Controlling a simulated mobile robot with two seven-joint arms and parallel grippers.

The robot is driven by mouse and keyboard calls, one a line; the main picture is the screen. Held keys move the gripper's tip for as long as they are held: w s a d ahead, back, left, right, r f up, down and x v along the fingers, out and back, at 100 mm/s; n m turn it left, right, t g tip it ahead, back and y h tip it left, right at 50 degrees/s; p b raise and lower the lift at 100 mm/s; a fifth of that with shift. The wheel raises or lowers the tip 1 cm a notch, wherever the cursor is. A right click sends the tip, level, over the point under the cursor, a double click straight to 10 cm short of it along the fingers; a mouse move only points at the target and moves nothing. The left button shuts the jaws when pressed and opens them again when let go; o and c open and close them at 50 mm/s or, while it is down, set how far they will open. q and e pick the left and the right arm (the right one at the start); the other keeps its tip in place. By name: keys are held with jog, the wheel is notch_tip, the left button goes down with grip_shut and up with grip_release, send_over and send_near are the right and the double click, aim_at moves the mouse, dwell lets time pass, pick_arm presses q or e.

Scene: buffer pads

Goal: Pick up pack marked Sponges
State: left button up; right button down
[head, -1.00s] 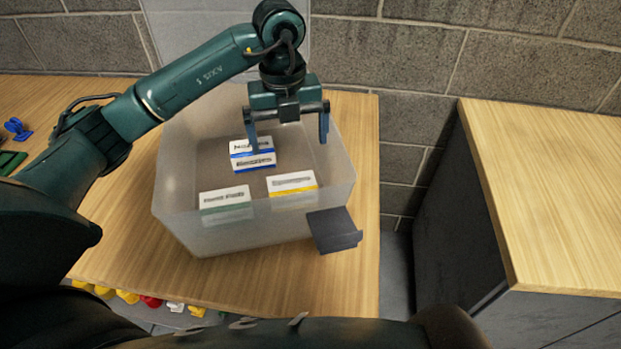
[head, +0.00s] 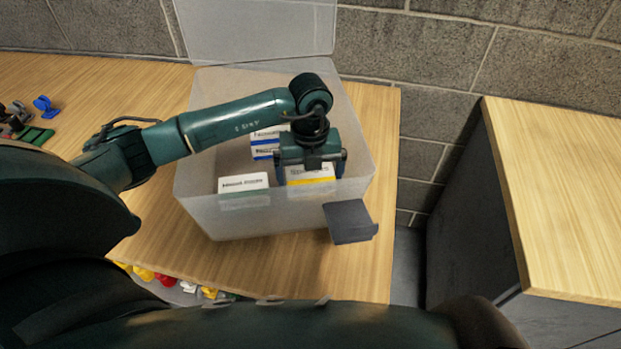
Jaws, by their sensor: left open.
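A translucent bin (head: 205,215) stands on the wooden table and holds several white packs. A pack with a yellow band (head: 311,178) lies at the front right of the bin. A pack with a green band (head: 244,183) lies at the front left. Packs with blue bands (head: 266,145) are behind, partly hidden by my arm. The printing is too blurred for me to tell which pack reads Sponges. My left gripper (head: 312,172) is open, pointing down inside the bin, its fingers on either side of the yellow-banded pack. I cannot tell whether they touch it. My right gripper is out of view.
Small coloured items (head: 43,105) lie at the far left. A wood-topped cabinet (head: 565,190) stands right, across a gap. A block wall is behind.

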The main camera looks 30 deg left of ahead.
pick_arm(q)
jog(key=shift+f, duration=0.15)
jog(key=c, duration=0.8)
